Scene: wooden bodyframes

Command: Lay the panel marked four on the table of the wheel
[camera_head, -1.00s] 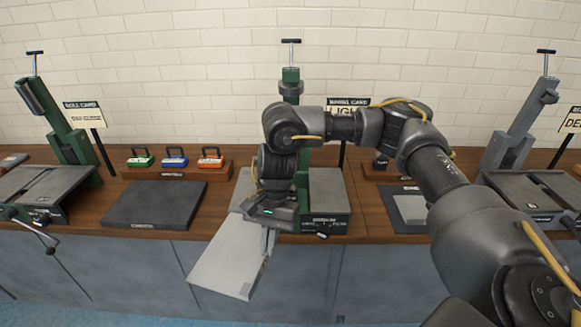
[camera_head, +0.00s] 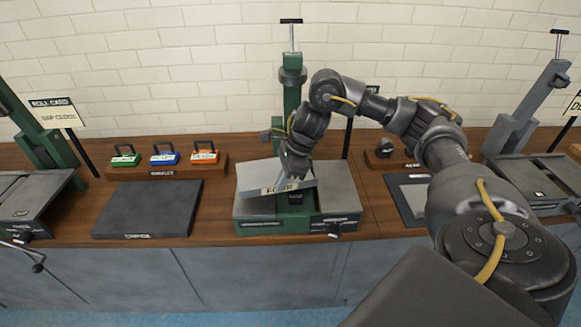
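The light grey panel marked FOUR (camera_head: 256,179) is over the left part of the middle green machine's table, its marked edge facing me. It looks slightly tilted; I cannot tell how much of it touches the table. My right gripper (camera_head: 295,175) is at the panel's right side and appears shut on it, though the fingertips are hard to see. The wheel's grey table (camera_head: 334,188) shows bare to the right of the panel, on a green base below the green column (camera_head: 291,98). My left gripper is not in view.
A dark flat slab (camera_head: 147,208) lies left of the machine, with a wooden rack (camera_head: 180,172) of green, blue and orange handled blocks behind it. A grey pad (camera_head: 414,198) lies to the right. Other machines stand at the far left and right.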

